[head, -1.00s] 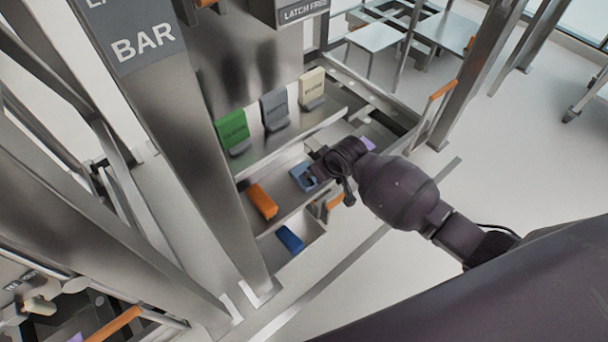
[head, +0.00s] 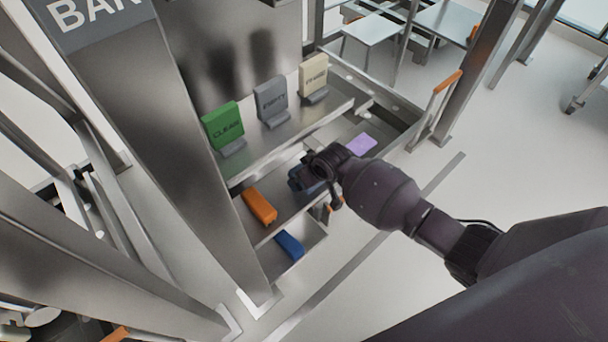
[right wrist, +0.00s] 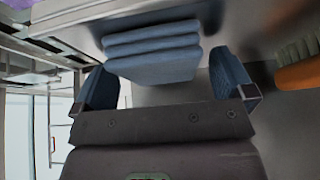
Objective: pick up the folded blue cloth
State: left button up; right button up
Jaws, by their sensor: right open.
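The folded blue cloth (right wrist: 153,55) shows its stacked layers at the top middle of the right wrist view, just ahead of my right gripper (right wrist: 160,78). That gripper is open, with one blue finger on each side of the cloth's near end; I cannot tell whether they touch it. In the head view my right gripper (head: 309,180) is over the cloth's spot in the tray and hides most of it. My left gripper is not in view.
Green (head: 223,125), grey (head: 271,101) and cream (head: 313,75) signs stand on the shelf behind. A steel post (head: 165,130) rises at left.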

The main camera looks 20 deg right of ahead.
jog(key=shift+w, duration=0.15)
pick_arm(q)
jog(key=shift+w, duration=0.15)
pick_arm(e)
jog(key=c, duration=1)
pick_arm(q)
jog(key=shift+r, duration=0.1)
pick_arm(e)
jog(key=shift+o, duration=0.2)
jog(key=shift+r+p, duration=0.3)
jog(key=shift+r, duration=0.15)
notch_tip(320, 180, up, 7)
jog(key=p, duration=0.3)
pick_arm(q)
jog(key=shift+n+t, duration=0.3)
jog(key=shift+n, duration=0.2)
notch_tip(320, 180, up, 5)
jog(key=p, duration=0.4)
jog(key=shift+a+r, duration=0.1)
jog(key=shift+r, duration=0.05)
pick_arm(e)
jog(key=s+d, duration=0.3)
jog(key=s, duration=0.6)
jog(key=s+d, duration=0.3)
jog(key=s, duration=0.7)
jog(key=shift+d+f, duration=0.4)
jog(key=shift+f, duration=0.05)
